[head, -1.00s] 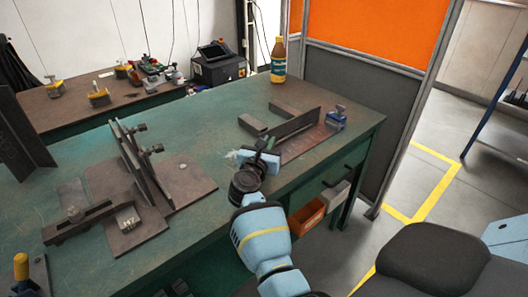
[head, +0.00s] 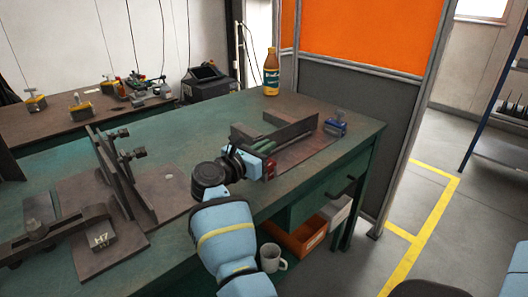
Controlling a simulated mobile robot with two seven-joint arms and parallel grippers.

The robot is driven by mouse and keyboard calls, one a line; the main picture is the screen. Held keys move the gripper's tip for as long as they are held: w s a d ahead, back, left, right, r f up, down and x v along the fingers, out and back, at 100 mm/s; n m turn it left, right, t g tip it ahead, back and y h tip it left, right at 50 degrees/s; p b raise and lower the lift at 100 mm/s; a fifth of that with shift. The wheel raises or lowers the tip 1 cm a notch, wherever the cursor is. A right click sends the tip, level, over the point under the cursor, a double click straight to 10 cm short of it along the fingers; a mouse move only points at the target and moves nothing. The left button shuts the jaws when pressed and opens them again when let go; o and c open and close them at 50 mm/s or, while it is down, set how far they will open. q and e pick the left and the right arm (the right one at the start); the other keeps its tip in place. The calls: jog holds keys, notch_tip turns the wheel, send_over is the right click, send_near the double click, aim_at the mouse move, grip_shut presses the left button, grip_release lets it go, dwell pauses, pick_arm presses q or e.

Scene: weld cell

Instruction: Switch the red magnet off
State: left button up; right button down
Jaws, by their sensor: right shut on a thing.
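The red magnet (head: 271,168) sits at the near left end of an angle-iron piece (head: 290,132) on a steel plate, on the green bench. My right gripper (head: 259,160) is at the magnet's left side and is shut on it. The gripper hides part of the magnet, so I cannot tell how its switch stands. My left gripper is not in view.
A blue magnet (head: 335,124) stands at the plate's far right. A bottle (head: 271,73) stands at the bench's back edge. Steel plates with clamps (head: 125,190) fill the left. An orange bin (head: 296,238) and a mug (head: 271,258) are below. Bare bench top (head: 185,135) lies between.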

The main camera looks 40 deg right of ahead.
jog(key=shift+r, duration=0.15)
jog(key=c, duration=1.6)
grip_release()
jog(key=shift+c, duration=0.2)
jog(key=shift+o, duration=0.6)
